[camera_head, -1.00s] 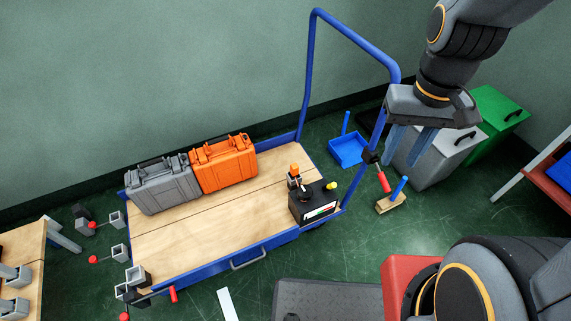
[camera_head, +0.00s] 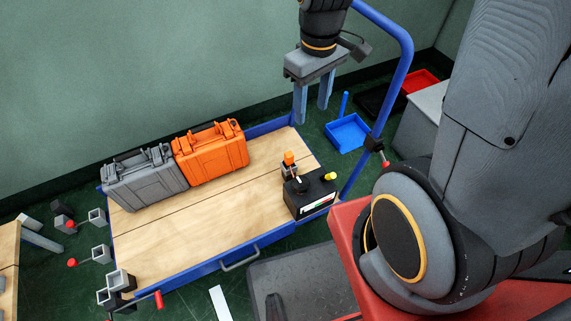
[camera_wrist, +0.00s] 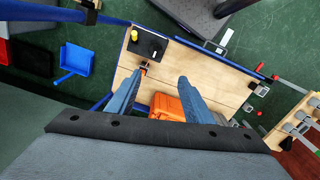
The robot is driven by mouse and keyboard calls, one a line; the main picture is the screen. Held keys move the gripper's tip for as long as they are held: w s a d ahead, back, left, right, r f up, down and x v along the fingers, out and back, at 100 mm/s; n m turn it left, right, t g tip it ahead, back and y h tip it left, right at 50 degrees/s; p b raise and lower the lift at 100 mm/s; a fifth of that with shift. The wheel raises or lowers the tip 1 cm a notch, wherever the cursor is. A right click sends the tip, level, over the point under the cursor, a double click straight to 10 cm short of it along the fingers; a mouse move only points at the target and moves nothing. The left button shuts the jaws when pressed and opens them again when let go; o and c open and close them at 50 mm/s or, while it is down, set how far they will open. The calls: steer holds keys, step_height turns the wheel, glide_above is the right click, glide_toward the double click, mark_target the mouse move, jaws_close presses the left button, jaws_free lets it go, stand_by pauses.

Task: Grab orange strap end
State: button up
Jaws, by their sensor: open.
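A small upright orange piece (camera_head: 289,158) stands at the back edge of a black control box (camera_head: 318,203) on the cart. It also shows in the wrist view (camera_wrist: 145,66), near the left fingertip. It is too small to tell whether it is a strap end, and no strap shows clearly. My gripper (camera_head: 312,113) is open and empty, with blue-grey fingers pointing down. It hangs above the cart's back right corner, apart from the orange piece. In the wrist view the fingertips (camera_wrist: 159,76) spread over the wooden deck.
An orange case (camera_head: 212,158) and a grey case (camera_head: 143,182) stand side by side on the cart deck (camera_head: 190,235). The cart's blue handle (camera_head: 401,85) rises right of my gripper. A blue dustpan (camera_head: 346,136) lies on the floor behind it. The deck's front is clear.

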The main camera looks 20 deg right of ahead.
steer(key=w+f+n+b, duration=0.4)
steer(key=f, duration=0.4)
steer(key=w+f+n+b, duration=0.3)
steer(key=w+f+b, duration=0.15)
steer(key=f, duration=0.35)
steer(key=n+b, duration=0.8)
steer(key=b, duration=0.2)
glide_above(289, 154)
steer(key=f, duration=1.8)
steer(key=shift+s+a+f, duration=0.1)
steer(key=shift+a+f, duration=0.05)
steer(key=shift+a, duration=0.25)
step_height(289, 154, down, 2)
steer(key=shift+f, duration=0.2)
steer(key=f, duration=0.2)
steer(key=f+b, duration=0.2)
steer(key=f, duration=0.1)
steer(key=shift+d+f, duration=0.3)
steer(key=shift+d, duration=0.1)
steer(key=shift+r, duration=0.1)
jaws_close()
